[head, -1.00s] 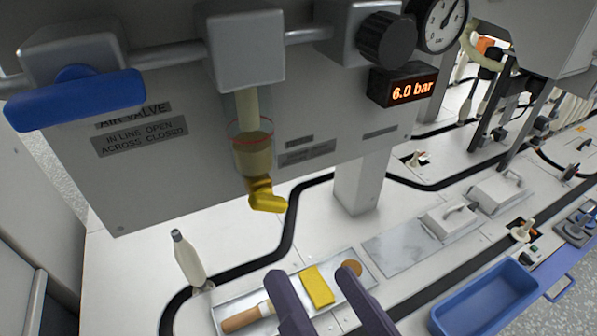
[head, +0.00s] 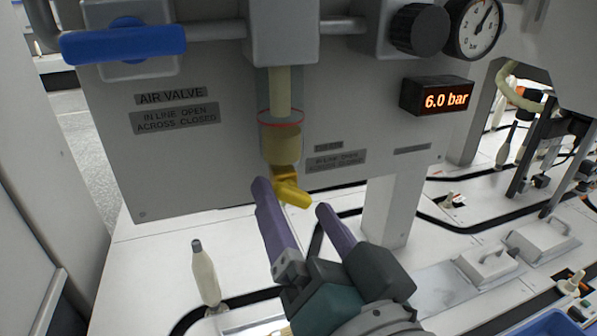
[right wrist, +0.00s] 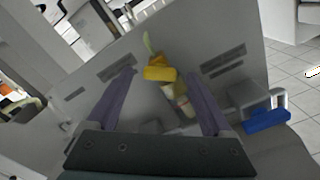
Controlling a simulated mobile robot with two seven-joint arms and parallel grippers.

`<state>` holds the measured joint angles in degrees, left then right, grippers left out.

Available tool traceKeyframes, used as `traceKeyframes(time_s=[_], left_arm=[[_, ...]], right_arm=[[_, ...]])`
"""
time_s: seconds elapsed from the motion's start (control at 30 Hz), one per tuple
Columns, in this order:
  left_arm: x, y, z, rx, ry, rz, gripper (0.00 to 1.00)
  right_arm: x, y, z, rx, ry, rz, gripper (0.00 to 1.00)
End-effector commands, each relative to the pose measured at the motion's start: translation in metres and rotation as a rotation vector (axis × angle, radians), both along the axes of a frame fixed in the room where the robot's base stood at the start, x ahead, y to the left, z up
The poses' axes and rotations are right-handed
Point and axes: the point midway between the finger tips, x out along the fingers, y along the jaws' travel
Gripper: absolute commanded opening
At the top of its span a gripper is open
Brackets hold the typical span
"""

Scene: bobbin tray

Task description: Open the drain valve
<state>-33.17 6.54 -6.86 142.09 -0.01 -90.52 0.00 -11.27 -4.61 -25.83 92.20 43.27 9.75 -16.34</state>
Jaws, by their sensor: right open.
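The yellow drain valve (head: 290,193) hangs below the clear filter bowl (head: 281,140), which holds yellowish liquid. Its lever points down and to the right in the head view. In the right wrist view the yellow drain valve (right wrist: 160,73) lies ahead, between the fingertips in the picture. My right gripper (head: 294,200) is open, with one purple finger on each side of the lever. It also shows in the right wrist view (right wrist: 160,82). I cannot tell whether a finger touches the lever. My left gripper is not in view.
The grey panel (head: 230,185) stands behind the bowl. The blue air valve handle (head: 125,43) is at upper left, and a display (head: 437,97) reads 6.0 bar. A grey post (head: 392,210) stands right of my gripper. A pale bottle-shaped thing (head: 206,275) stands at lower left.

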Motion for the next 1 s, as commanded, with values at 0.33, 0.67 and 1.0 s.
traceKeyframes(time_s=[0.33, 0.67, 1.0], left_arm=[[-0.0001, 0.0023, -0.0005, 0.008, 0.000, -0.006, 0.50], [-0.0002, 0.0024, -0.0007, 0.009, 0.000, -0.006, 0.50], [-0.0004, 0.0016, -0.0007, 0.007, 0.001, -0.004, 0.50]], right_arm=[[0.0032, 0.0010, 0.0001, 0.000, 0.001, 0.001, 0.81], [0.0029, 0.0009, 0.0000, 0.000, 0.001, 0.001, 0.43], [0.0028, 0.0010, -0.0001, 0.000, 0.001, 0.001, 0.05]])
